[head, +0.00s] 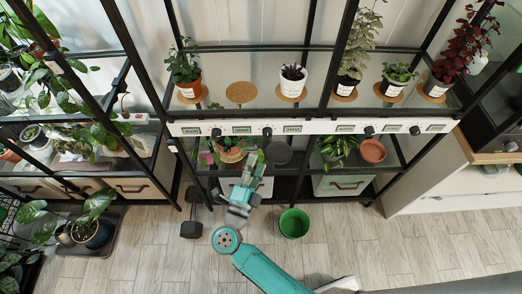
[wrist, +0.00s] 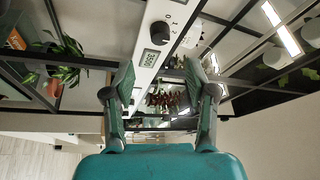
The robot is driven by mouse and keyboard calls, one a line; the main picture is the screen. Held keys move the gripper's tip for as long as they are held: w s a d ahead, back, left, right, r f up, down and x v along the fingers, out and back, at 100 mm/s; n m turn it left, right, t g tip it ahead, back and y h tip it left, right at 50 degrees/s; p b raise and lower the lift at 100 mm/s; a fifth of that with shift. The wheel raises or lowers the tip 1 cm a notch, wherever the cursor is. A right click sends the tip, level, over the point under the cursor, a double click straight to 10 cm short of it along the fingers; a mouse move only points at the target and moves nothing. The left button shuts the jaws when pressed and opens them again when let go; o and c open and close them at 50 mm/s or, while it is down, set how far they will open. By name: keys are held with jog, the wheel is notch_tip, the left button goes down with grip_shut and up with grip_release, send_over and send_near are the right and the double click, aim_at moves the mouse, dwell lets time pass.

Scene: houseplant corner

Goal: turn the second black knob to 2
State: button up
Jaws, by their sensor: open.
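A white control strip (head: 320,126) runs along the shelf's front edge, with small displays and black knobs. The second black knob from the left (head: 267,131) is on it, above my gripper (head: 252,160); its pointer setting is too small to read. In the wrist view, a black knob (wrist: 160,33) sits beside a display, with small dial marks including 0 next to it. I cannot tell for sure which knob this is. My gripper's two fingers (wrist: 160,78) are spread and empty, apart from this knob.
Potted plants on cork mats stand on the shelf above the strip, with one bare cork mat (head: 240,92). Plants and a terracotta saucer (head: 373,150) sit below. A green bucket (head: 294,223) and a dark dumbbell (head: 191,214) are on the floor. Black shelf posts flank the strip.

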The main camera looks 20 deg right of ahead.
jog(key=shift+v, duration=1.35)
jog(key=s+d+r+n+t+y, duration=0.2)
jog(key=s+d+n+t, duration=0.2)
jog(key=s+d, duration=0.25)
jog(key=s+r+n+g+y, duration=0.2)
jog(key=s+n+y, duration=0.3)
jog(key=s+n, duration=0.4)
jog(key=s+d+r+n+g+y, duration=0.1)
jog(key=s+n+y, duration=0.4)
jog(key=s, duration=1.3)
jog(key=r+n+g, duration=0.1)
jog(key=n, duration=0.3)
jog(key=shift+s+d+r+g+y, duration=0.25)
jog(key=shift+s+d+g+y, duration=0.05)
jog(key=shift+s+g+y, duration=0.1)
jog(key=shift+w, duration=0.1)
